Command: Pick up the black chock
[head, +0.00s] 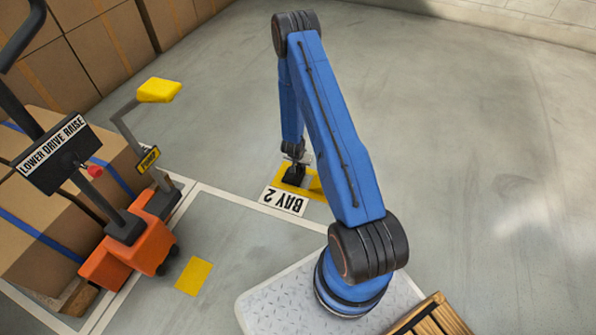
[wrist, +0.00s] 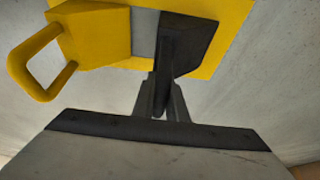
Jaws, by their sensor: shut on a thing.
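The black chock (wrist: 187,40) is a dark wedge near the top middle of the wrist view, over a yellow floor patch (wrist: 236,18). My gripper (wrist: 161,110) is shut on a dark narrow part of it, with a finger on each side. In the head view, the black chock (head: 293,172) is small and dark under my gripper (head: 297,158), at the yellow patch. I cannot tell whether it touches the floor. A yellow chock (wrist: 95,36) with a loop handle sits just left of it in the wrist view.
A BAY 2 sign (head: 284,201) lies in front of the patch. An orange pallet truck (head: 140,247) stands at left by cartons (head: 50,215), with a yellow-topped post labelled PUMP (head: 148,158). Another yellow floor square (head: 194,276) lies nearer. The floor at right is clear.

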